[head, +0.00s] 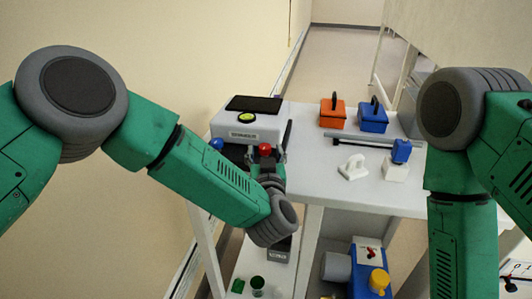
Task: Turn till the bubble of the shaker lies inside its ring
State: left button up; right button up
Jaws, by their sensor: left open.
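The shaker (245,134) is a pale box at the left end of the white table, with a black plate behind it. A round yellow-green bubble level (246,117) sits on its top; the bubble is too small to place against the ring. A blue knob (216,143) is at its left front and a red knob (265,149) at its right front. My left gripper (266,156) is open at the red knob, its fingers on either side; I cannot tell whether they touch it. My right arm hangs at the right, its gripper out of view.
An orange box (332,113) and a blue box (373,117) with black handles stand at the table's back. A white handle-shaped piece (353,168) and a blue-topped stand (398,160) with a bar are right of the shaker. A lower shelf holds blue and yellow equipment (371,272).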

pick_arm(q)
jog(key=shift+a, duration=0.1)
grip_shut()
jog(key=shift+h, duration=0.4)
jog(key=m+h, duration=0.2)
jog(key=h, duration=0.1)
jog(key=shift+a+m+h, duration=0.1)
jog(key=shift+m+h, duration=0.2)
jog(key=shift+m, duration=0.1)
jog(key=shift+a+f+m+g+h+b, duration=0.1)
jog(key=shift+m+g+h+b, duration=0.15)
jog(key=shift+m+g+h, duration=0.75)
jog(key=shift+m+g+h+b, duration=0.2)
jog(key=shift+m+h, duration=0.5)
jog(key=shift+h, duration=0.8)
jog(key=shift+h, duration=0.3)
grip_release()
